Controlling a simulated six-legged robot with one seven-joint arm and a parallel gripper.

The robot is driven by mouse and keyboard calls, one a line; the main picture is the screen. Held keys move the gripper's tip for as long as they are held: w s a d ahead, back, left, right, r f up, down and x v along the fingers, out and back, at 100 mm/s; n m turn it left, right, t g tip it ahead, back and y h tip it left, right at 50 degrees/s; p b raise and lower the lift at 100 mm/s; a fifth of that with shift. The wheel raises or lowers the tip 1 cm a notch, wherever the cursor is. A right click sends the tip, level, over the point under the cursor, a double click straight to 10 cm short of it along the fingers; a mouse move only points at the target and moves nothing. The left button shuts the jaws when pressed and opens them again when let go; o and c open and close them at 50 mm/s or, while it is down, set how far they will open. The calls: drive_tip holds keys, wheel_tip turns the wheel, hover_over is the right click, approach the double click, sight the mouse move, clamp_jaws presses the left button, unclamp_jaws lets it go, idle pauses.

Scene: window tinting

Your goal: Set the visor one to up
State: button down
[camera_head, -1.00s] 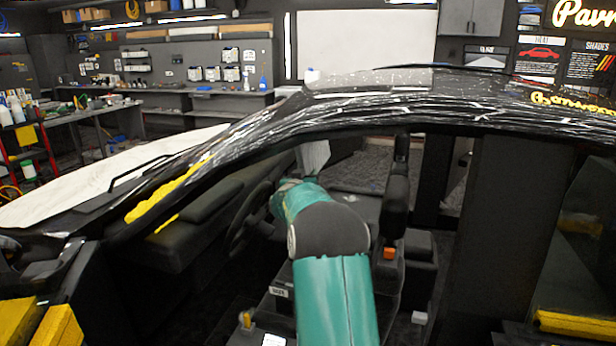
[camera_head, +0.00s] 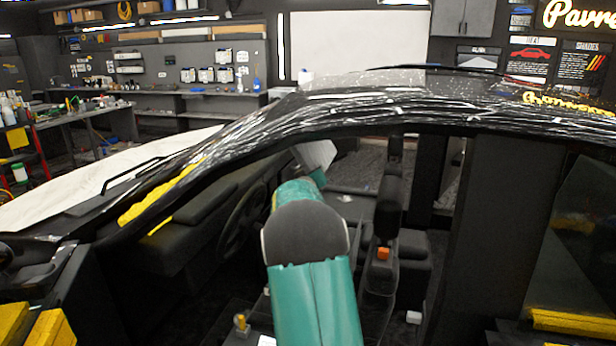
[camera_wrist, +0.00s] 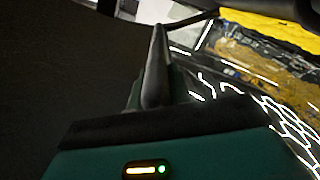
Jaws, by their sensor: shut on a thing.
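A light grey panel, which looks like the visor (camera_head: 317,155), shows under the front roof edge inside the car, tilted, with its upper edge hidden by the roof frame. My arm reaches in through the side opening, and my gripper's end is at the panel's lower edge, mostly hidden behind my wrist. In the wrist view, my gripper (camera_wrist: 156,65) is shut, with its fingers against a large dark surface on the left that seems to be the visor's shaded face. The exact grip is hard to see.
The black roof rail (camera_head: 400,108) arches close above my arm. The steering wheel (camera_head: 240,220) is left of it, and the seat (camera_head: 388,205) right. A white sheet (camera_head: 110,175) covers the hood.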

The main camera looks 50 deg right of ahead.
drive_tip(key=s+d+r+n, duration=0.2)
drive_tip(key=s+r+n, duration=0.2)
drive_tip(key=r+n, duration=0.3)
drive_tip(key=shift+s+d+n, duration=0.2)
drive_tip(key=shift+s+n, duration=0.1)
drive_tip(key=shift+n, duration=0.5)
drive_tip(key=c, duration=1.3)
unclamp_jaws()
drive_tip(key=shift+r, duration=0.1)
drive_tip(key=v, duration=1.4)
drive_tip(key=shift+d, duration=0.1)
